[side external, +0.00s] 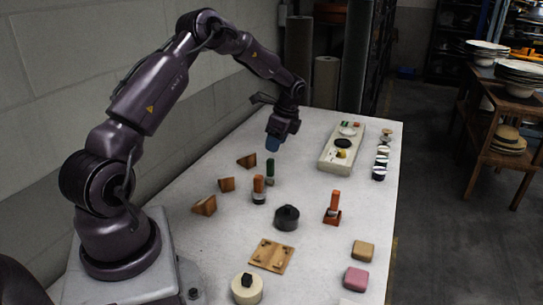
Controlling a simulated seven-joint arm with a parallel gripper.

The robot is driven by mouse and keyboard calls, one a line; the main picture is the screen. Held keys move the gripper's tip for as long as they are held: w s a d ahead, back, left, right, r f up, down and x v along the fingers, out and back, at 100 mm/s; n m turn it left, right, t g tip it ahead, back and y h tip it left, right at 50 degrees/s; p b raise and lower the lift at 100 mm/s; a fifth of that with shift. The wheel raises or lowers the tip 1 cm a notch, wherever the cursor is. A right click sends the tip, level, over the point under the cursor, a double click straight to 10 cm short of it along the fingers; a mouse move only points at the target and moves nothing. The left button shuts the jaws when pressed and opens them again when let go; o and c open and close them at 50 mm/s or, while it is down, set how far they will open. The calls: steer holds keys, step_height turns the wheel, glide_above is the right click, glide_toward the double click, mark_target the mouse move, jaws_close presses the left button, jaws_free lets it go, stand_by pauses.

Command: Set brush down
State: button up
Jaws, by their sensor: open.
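My gripper (273,148) points down over the far middle of the white table, open, with bluish fingers seen small and nearly edge-on. Just below it a green-handled piece (270,168), which looks like a brush, stands upright on the table, apart from the fingers as far as I can tell. Nearer the camera an orange-handled piece (258,184) stands upright on a dark and pale base. Another orange-handled piece (333,201) stands in a reddish-brown square holder to the right. Bristles are too small to make out.
Wooden wedges (204,205) lie at the left. A dark round lidded pot (286,218), a wooden board (271,256) and a cream round block (247,289) are nearer. Tan (362,251) and pink (356,279) blocks sit right. A long pale tray (328,157) lies at the back.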

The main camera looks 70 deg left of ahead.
steer(key=s+d+r+n+t, duration=0.2)
steer(key=d+r, duration=0.6)
steer(key=r, duration=0.2)
steer(key=s+d+r+n+t, duration=0.1)
steer(key=s+d+r, duration=0.1)
steer(key=d+r, duration=0.7)
steer(key=s+d+r+n+t+h, duration=0.2)
steer(key=s+d+n+t, duration=0.2)
steer(key=s+d, duration=0.8)
steer(key=shift+s+d+r+n+t, duration=0.15)
steer(key=shift+s+r+n+t, duration=0.2)
steer(key=shift+s+n, duration=1.2)
steer(key=shift+s+m, duration=0.55)
